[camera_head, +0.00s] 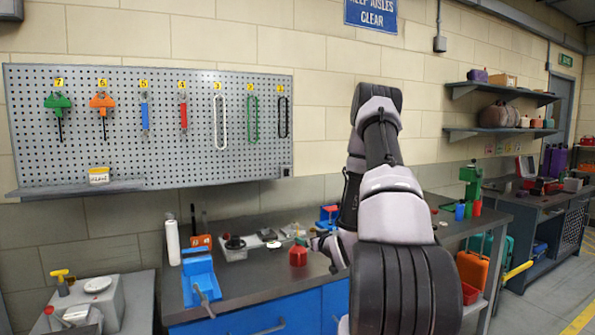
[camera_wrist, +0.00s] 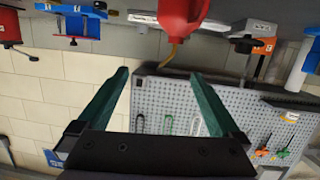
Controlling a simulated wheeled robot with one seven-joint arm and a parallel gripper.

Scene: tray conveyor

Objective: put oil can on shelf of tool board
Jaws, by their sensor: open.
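The red oil can (camera_head: 298,257) stands on the workbench (camera_head: 262,287) near its front, just left of my gripper (camera_head: 324,244). In the wrist view, which looks upside down, the red oil can (camera_wrist: 184,20) is partly cut off at the top edge, with its yellowish spout pointing down. My gripper (camera_wrist: 160,76) is open there, with two dark green fingers apart and nothing between them; the can is beyond the tips. The tool board (camera_head: 150,125) hangs on the wall at left. Its grey shelf (camera_head: 60,189) runs along the bottom left edge and carries a small yellow-and-white box (camera_head: 99,175).
A blue vise (camera_head: 199,280), a white cylinder (camera_head: 172,243) and several small parts crowd the bench left of the can. Tools hang on the board above the shelf. The shelf is bare on both sides of the box. My arm hides the bench's middle.

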